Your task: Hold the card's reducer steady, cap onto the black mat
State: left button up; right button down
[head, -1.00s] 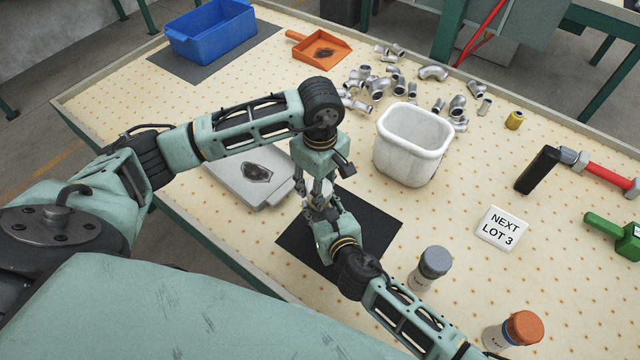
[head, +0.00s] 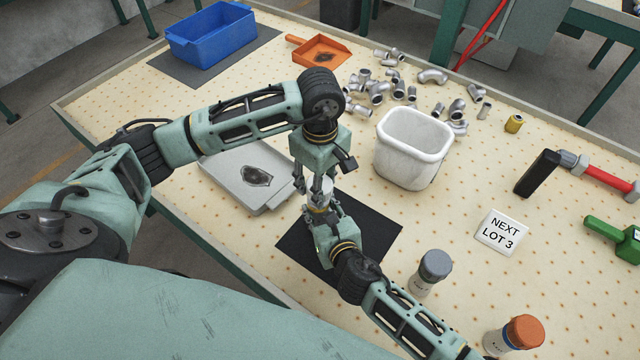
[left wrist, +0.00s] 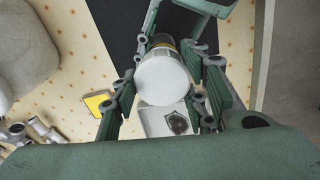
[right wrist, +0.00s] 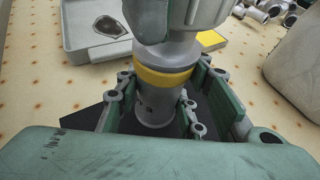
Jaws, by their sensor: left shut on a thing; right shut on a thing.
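The reducer (right wrist: 158,105), a grey cylinder with a yellow band, stands upright between the fingers of my right gripper (right wrist: 160,112), which is shut on it. In the head view, my right gripper (head: 322,215) is over the black mat (head: 375,222). My left gripper (head: 319,190) comes down from above and is shut on the pale round cap (left wrist: 162,80), directly over the reducer. In the right wrist view the cap (right wrist: 148,20) is in line with the reducer's top. I cannot tell whether they are apart. The grippers hide part of both.
A grey tray (head: 218,170) with a dark patch lies left of the mat. A white bin (head: 410,160) stands behind right. Bottles with grey (head: 436,264) and orange (head: 525,330) caps stand at front right. A "NEXT LOT 3" card (head: 502,231) lies nearby. The mat's right part is clear.

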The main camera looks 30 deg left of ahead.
pick_arm(q)
jog(key=shift+r, duration=0.5)
pick_arm(e)
jog(key=shift+s+d+f, duration=0.1)
jog(key=shift+f, duration=0.2)
pick_arm(q)
jog(key=shift+r, duration=0.15)
jog(key=shift+r, duration=1.9)
